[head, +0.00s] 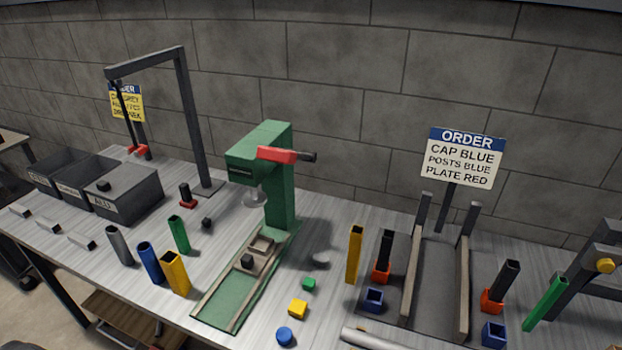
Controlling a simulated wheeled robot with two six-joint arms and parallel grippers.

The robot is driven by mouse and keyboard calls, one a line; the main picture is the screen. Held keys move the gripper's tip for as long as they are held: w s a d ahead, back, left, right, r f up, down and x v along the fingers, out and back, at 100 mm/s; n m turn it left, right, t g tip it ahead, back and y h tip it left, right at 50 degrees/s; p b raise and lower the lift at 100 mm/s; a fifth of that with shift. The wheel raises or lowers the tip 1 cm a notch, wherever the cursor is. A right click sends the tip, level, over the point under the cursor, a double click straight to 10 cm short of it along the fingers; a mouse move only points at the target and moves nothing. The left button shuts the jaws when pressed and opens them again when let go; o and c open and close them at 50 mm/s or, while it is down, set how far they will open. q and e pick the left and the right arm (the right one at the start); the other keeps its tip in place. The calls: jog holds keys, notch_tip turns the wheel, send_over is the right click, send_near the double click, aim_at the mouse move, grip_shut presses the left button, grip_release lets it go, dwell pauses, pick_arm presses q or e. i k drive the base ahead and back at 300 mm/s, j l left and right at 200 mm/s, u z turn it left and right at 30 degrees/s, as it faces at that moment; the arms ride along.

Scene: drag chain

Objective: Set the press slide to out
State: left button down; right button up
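The green press (279,190) stands near the middle of the bench, with a red lever (277,155) at its top and a grey round ram (255,199) under its head. Its green base (215,308) runs toward the front between two rails. The tan press slide (262,244) sits on the rear part of this track, close to the column and below the ram. A small dark block (247,261) is at its front. The front part of the track is bare. Neither of my grippers shows in the head view.
Grey, blue and yellow tubes (174,274) stand left of the base. A tall yellow post (354,254) stands farther right. Grey bins (125,190) are at left.

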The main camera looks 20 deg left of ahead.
aim_at(256, 251)
jog(key=k+u, duration=0.15)
jog(key=u, duration=1)
